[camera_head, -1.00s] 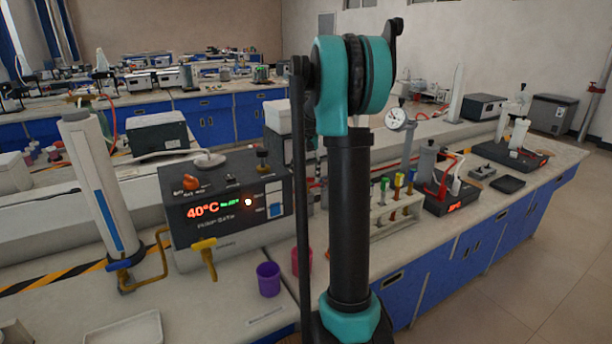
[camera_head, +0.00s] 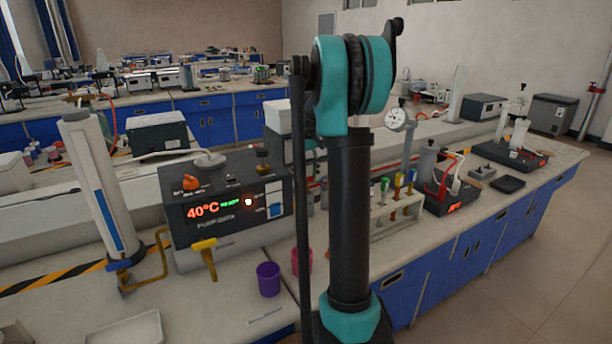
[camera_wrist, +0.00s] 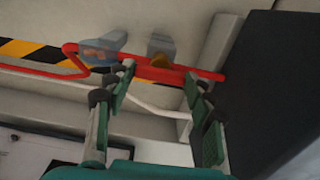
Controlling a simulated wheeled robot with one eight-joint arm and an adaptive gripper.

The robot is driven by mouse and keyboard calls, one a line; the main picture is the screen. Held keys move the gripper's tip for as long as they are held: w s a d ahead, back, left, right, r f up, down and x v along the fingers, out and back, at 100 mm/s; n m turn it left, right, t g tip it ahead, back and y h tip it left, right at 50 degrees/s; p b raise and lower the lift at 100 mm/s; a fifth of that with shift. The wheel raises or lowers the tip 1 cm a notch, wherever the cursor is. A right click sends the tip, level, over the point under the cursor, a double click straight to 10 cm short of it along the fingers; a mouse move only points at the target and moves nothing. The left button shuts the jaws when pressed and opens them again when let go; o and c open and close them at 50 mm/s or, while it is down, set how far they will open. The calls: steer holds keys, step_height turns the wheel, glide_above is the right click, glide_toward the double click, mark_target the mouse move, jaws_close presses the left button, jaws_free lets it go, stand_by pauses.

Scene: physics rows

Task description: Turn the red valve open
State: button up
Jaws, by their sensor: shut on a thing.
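In the wrist view, a red bar-like part (camera_wrist: 150,72), which looks like the red valve with tubing, runs across the picture and passes between my fingertips. My gripper (camera_wrist: 159,74) has a green finger on each side of it and is shut on this red part. A small brown-yellow piece (camera_wrist: 160,60) and a grey fitting (camera_wrist: 162,44) show just beyond it. How far the valve is turned cannot be told. In the head view my gripper is hidden behind my arm, and the valve cannot be made out.
A black-fronted box (camera_head: 225,215) reading 40°C has an orange knob (camera_head: 190,183). A yellow tap (camera_head: 206,254) and a purple cup (camera_head: 268,280) stand in front of it. A tube rack (camera_head: 395,218) is right of my arm. A dark block (camera_wrist: 272,85) is close by in the wrist view.

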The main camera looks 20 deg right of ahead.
stand_by(0.4)
steer(key=o, duration=1.2)
steer(key=shift+c, duration=0.2)
steer(key=shift+r, duration=0.1)
step_height(320, 180, up, 12)
